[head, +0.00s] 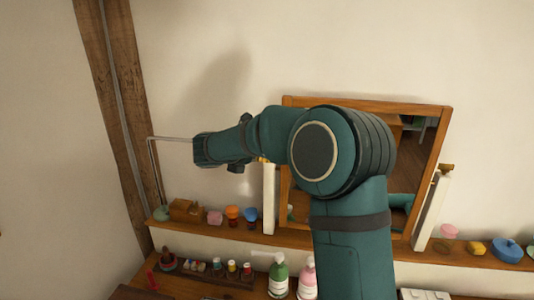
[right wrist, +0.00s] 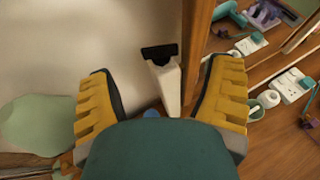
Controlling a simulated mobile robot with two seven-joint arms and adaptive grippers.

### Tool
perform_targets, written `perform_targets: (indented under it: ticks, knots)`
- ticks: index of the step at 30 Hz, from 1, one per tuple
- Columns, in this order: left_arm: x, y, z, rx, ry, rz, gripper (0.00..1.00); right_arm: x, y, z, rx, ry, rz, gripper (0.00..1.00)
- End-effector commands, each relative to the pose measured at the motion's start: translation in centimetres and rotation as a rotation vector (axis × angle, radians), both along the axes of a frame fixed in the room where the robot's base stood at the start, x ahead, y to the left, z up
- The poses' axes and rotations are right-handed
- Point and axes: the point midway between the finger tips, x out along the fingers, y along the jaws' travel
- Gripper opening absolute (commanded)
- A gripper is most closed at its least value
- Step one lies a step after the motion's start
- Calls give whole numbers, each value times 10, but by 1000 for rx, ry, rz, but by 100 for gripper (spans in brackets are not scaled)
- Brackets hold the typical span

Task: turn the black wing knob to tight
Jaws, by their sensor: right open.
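The black wing knob (right wrist: 160,52) shows in the right wrist view, at the end of a white post (right wrist: 166,85) beside a wooden mirror frame (right wrist: 197,50). My right gripper (right wrist: 164,68) is open, with its two yellow fingers apart on either side of the post and knob. No contact between fingers and knob shows. In the head view my right arm reaches left across the mirror (head: 438,150), above the left white post (head: 268,205). The arm hides the knob and most of the gripper there. My left gripper is out of view.
A wooden ledge (head: 340,241) carries small items, among them an orange-topped one (head: 232,211) and a blue lidded pot (head: 508,250). Below stand a green bottle (head: 278,276) and a pink bottle (head: 307,280). A timber post (head: 118,90) stands at the left.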

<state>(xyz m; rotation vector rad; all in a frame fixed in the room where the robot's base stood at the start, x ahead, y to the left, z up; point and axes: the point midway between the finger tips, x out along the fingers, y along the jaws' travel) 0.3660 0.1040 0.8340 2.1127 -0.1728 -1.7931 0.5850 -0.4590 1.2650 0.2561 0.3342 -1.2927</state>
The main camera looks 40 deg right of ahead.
Motion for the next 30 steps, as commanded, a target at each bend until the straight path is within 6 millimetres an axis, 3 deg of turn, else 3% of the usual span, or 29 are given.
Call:
perform_targets:
  ticks: [3,9,21,26,28,29,30]
  knots:
    - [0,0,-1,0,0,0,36,5,-19,-8,1,1,-2,80]
    - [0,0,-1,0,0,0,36,10,-37,-16,0,0,-1,80]
    - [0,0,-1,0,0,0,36,11,-42,-18,1,0,1,80]
    - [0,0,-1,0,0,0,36,12,-42,-18,1,0,2,26]
    - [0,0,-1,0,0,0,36,12,-42,-18,0,-1,3,16]
    - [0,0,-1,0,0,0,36,12,-42,-18,0,-1,2,5]
    - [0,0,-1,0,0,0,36,12,-42,-18,0,-1,2,0]
